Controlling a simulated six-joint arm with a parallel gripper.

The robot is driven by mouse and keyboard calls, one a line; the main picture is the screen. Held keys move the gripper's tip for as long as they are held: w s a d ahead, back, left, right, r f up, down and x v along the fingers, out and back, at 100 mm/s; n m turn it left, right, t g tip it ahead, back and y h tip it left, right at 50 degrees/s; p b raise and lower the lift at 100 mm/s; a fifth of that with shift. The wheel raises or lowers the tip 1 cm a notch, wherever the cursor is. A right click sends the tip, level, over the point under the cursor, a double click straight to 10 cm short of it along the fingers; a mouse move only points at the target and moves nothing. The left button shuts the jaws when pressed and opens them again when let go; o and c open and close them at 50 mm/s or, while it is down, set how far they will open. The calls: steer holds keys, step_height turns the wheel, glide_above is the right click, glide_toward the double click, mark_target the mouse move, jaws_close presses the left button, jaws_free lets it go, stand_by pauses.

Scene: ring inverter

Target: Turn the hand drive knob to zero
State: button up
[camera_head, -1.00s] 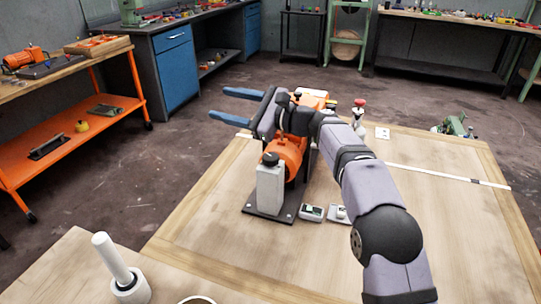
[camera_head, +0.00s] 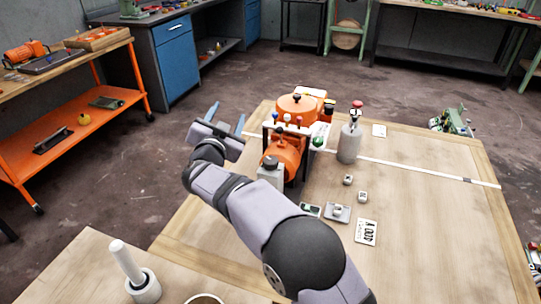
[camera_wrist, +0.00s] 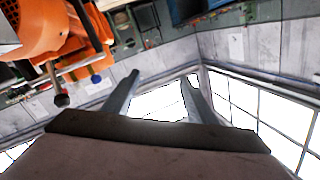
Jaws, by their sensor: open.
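An orange machine (camera_head: 298,107) stands on the wooden table, with a lower orange drum (camera_head: 285,155) and a grey block (camera_head: 271,175) at its near end. Small knobs stand along its top bar, and a green knob (camera_head: 318,141) is at its right side. I cannot tell which one is the hand drive knob. My gripper (camera_head: 226,116) is open and empty, left of the machine and apart from it. In the wrist view, the machine's orange part (camera_wrist: 45,30) is at upper left, with a dark ball knob (camera_wrist: 62,100) and a blue knob (camera_wrist: 96,78), both left of the fingers.
A grey cylinder with a red top (camera_head: 349,140) stands right of the machine. Small meters (camera_head: 336,212) and a printed card (camera_head: 366,231) lie in front. A white peg (camera_head: 127,262) stands on the near surface.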

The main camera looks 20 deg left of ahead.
steer(key=s+r+n+t+h, duration=0.1)
steer(key=s+r, duration=0.1)
steer(key=s, duration=0.1)
steer(key=m+h+p, duration=0.2)
steer(key=h, duration=0.7)
glide_toward(266, 166)
steer(key=shift+g, duration=0.4)
steer(key=x, duration=0.4)
steer(key=shift+w+r, duration=0.3)
steer(key=shift+w, duration=0.1)
steer(key=shift+p+x, duration=0.5)
steer(key=shift+x, duration=3.2)
steer(key=shift+c, duration=0.5)
steer(key=shift+y, duration=0.3)
steer(key=c, duration=0.9)
